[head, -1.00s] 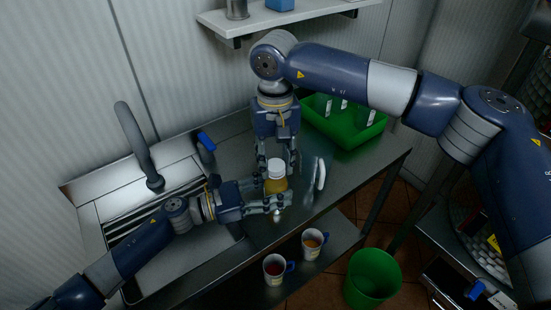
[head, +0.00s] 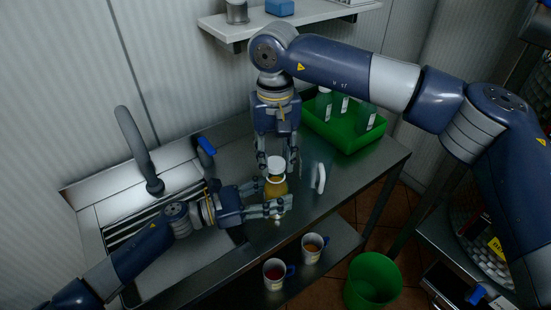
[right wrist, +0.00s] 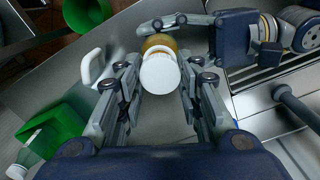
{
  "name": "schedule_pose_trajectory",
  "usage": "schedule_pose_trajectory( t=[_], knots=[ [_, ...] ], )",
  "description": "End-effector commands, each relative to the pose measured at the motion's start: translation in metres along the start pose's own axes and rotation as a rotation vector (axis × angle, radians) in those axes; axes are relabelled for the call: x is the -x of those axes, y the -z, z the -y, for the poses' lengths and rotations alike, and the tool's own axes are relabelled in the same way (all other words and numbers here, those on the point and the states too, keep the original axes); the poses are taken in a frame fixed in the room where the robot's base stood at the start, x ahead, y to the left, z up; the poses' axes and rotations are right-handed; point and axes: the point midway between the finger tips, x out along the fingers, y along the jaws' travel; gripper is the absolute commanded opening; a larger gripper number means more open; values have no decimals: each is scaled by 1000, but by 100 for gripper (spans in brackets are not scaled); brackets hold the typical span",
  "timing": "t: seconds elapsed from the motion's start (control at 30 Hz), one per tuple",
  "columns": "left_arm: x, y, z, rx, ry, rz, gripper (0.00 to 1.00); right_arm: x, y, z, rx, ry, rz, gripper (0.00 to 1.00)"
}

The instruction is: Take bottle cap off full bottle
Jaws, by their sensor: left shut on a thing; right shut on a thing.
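The bottle (head: 276,188) is upright, with yellow-orange contents, above the steel table. My left gripper (head: 277,204) comes in from the left and is shut around its body. My right gripper (head: 275,166) points down from above, shut on the white cap (head: 277,162). In the right wrist view the cap (right wrist: 160,74) sits between the right fingers, and a pale rim with an orange tinge shows behind it. The cap seems a little above the bottle neck (head: 275,177), but the gap is small. The left fingers (right wrist: 158,25) partly hide the bottle body.
A green crate (head: 345,147) with several bottles stands behind right on the table (head: 355,170). A white curved object (head: 318,178) lies right of the grippers. A sink and faucet (head: 140,150) are left. Two mugs (head: 274,274) stand on the lower shelf; a green bin (head: 373,282) is on the floor.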

Motion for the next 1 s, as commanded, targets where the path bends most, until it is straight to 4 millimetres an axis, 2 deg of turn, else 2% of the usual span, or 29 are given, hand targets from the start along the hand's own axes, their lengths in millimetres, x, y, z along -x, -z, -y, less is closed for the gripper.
schedule_pose_trajectory(
  t=[0.37, 0.67, 0.9, 0.93, 1.0],
  knots=[
    [0, 0, 0, 1, 1, 0, 0, 4, 0, 0, 0, 0, -1, 5],
    [0, 0, 0, 1, 0, 0, 0, 38, 1, 0, -1, -1, -2, 5],
    [0, 0, 0, 1, 1, 0, 0, 41, 0, 0, 0, 0, 0, 5],
    [0, 0, 0, 1, 1, 0, 54, 41, 0, 0, 0, 0, 0, 5],
    [0, 0, 0, 1, 0, 0, 70, 40, 0, 0, 0, 0, 0, 5]
  ],
)
